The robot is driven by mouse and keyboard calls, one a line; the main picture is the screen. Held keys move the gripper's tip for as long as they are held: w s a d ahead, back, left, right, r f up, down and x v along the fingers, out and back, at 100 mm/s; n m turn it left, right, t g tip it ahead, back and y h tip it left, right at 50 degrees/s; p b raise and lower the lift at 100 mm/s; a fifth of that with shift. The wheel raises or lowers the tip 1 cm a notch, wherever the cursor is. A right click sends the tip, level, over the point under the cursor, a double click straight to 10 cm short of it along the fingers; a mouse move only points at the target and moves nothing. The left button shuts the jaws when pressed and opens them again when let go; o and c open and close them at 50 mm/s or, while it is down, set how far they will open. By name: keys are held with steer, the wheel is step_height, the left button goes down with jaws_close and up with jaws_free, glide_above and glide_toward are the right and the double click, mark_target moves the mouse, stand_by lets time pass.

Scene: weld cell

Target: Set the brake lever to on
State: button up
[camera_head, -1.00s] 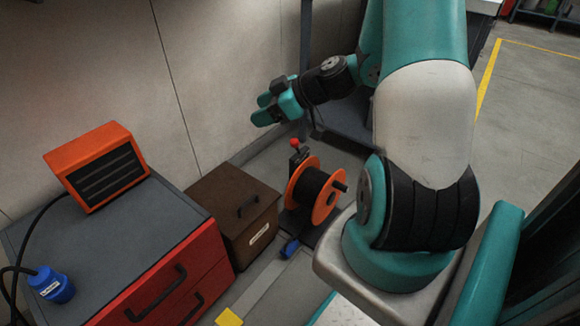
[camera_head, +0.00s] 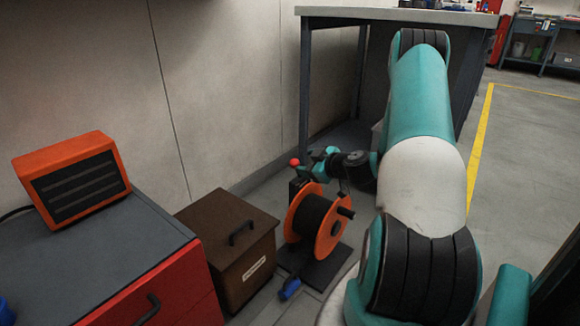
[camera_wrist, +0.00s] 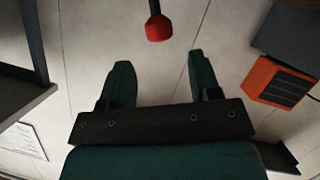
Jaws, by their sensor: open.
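The brake lever has a red knob (camera_head: 294,162) and stands up behind the orange cable reel (camera_head: 325,238). Much of its stem is hidden. In the wrist view the red knob (camera_wrist: 159,28) on its dark stem is near the top centre, just beyond my fingertips and lined up with the gap between them. My gripper (camera_head: 313,162) is low, just right of the knob in the head view. In the wrist view my gripper (camera_wrist: 160,62) has its two teal fingers apart with nothing between them.
A brown lidded box (camera_head: 225,240) stands left of the reel. A red-fronted cabinet (camera_head: 120,250) with an orange heater (camera_head: 75,180) on top is farther left. A workbench (camera_head: 400,14) stands behind, along the wall. Open floor lies to the right.

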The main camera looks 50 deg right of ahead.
mark_target(295, 162)
steer(key=b+x, duration=0.2)
steer(key=x, duration=0.6)
steer(key=shift+w+f, duration=0.15)
steer(key=shift+w, duration=0.1)
steer(key=shift+d, duration=0.1)
jaws_close()
